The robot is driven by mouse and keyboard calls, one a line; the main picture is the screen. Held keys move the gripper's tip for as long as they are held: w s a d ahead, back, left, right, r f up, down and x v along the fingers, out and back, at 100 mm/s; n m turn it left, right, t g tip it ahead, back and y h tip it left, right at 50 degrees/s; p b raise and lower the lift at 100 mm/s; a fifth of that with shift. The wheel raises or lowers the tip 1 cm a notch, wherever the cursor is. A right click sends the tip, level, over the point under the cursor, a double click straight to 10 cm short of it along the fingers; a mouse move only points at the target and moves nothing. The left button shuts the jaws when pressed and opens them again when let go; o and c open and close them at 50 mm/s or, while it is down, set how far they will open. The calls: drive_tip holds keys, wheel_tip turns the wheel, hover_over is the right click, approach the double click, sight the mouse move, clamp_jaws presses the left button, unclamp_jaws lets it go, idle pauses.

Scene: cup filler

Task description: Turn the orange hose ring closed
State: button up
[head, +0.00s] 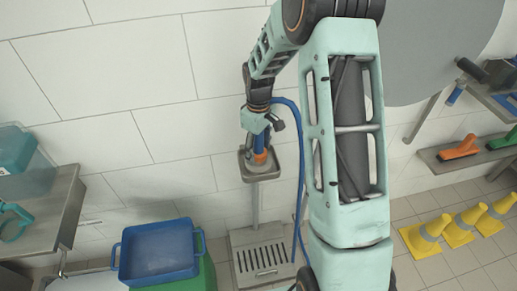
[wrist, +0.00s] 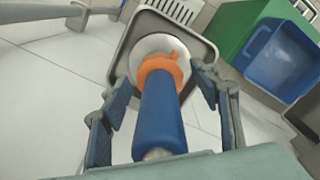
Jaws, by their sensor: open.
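The orange hose ring (wrist: 157,66) sits at the end of the blue hose nozzle (wrist: 158,115), above a round white piece (wrist: 177,45) in a small grey tray (wrist: 122,62). In the head view the orange ring (head: 261,157) shows small, just above the tray (head: 259,177). My gripper (wrist: 160,85) is open. Its two fingers stand on either side of the blue nozzle, apart from it, with tips near the height of the ring. In the head view my gripper (head: 260,136) is partly hidden by its own wrist.
The tray stands on a post over a slotted grate (head: 262,258). A blue hose (head: 301,180) hangs beside it. A blue bin (head: 158,250) on a green container is to the left. A side table (head: 60,215), yellow cones (head: 430,232) and a wall shelf (head: 470,160) stand farther off.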

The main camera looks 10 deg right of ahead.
drive_tip(key=c, duration=1.2)
drive_tip(key=shift+o, duration=0.2)
drive_tip(key=shift+m, duration=0.4)
drive_tip(key=o, duration=1.2)
drive_tip(key=shift+c, duration=0.2)
wheel_tip(320, 180, up, 12)
drive_tip(key=shift+r, duration=0.1)
